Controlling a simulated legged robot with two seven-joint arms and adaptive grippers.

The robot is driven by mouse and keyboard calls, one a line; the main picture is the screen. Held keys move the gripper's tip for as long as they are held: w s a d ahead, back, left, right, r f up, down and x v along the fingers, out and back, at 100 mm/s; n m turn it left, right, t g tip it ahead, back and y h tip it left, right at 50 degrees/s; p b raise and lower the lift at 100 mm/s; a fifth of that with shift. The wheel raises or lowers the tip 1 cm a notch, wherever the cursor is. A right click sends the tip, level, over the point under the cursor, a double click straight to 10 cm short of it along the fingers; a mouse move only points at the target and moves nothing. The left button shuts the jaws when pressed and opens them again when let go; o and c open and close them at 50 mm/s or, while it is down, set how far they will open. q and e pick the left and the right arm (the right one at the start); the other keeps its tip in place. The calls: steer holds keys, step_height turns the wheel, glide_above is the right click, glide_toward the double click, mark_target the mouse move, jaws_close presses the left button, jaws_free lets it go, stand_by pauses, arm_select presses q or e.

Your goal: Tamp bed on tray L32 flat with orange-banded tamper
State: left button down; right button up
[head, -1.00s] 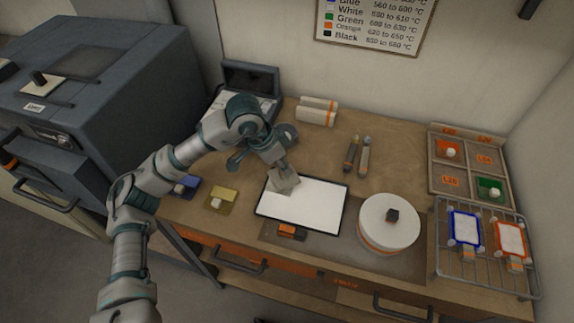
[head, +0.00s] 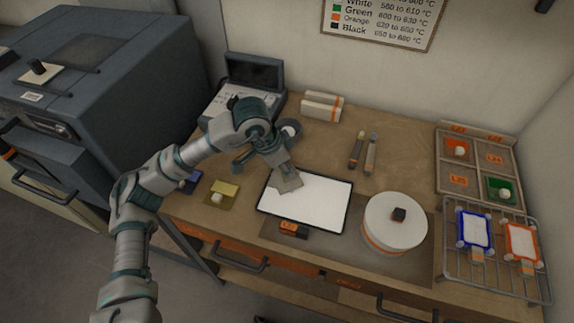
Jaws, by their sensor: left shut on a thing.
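The tray (head: 318,210) is a dark-rimmed rectangle with a flat-looking white bed, in the middle of the bench. An orange-labelled dark block (head: 293,229) is at its front edge; I cannot read the label for certain. My left gripper (head: 281,168) is shut on a flat grey-beige tool (head: 288,181) over the tray's back-left part. The tool's lower end overlaps the white bed; I cannot tell whether it touches. No orange band shows on it, and its grip end is hidden by the gripper. My right gripper is out of view.
A round white turntable (head: 392,218) with an orange band stands right of the tray. Two slim tools (head: 364,153) lie behind. A wire rack (head: 487,275) and a sectioned box (head: 466,202) stand at the right. A yellow pad (head: 222,192) lies left. A dark kiln (head: 95,85) fills the left.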

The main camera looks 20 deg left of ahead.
arm_select(q)
steer(key=shift+s+f, duration=0.1)
steer(key=shift+f, duration=0.45)
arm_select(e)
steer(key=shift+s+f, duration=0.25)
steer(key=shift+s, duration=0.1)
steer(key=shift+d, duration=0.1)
arm_select(q)
steer(key=shift+r, duration=0.15)
steer(key=shift+w+r+p, duration=0.25)
steer(key=shift+r+p, duration=0.3)
steer(key=shift+r, duration=0.35)
steer(key=shift+s+r, duration=0.1)
steer(key=shift+r, duration=0.15)
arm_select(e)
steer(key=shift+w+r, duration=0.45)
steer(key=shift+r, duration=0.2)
arm_select(q)
steer(key=shift+r, duration=0.1)
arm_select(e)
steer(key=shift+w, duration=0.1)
arm_select(q)
steer(key=shift+r, duration=0.25)
steer(key=shift+r+p, duration=1.05)
steer(key=shift+r, duration=0.75)
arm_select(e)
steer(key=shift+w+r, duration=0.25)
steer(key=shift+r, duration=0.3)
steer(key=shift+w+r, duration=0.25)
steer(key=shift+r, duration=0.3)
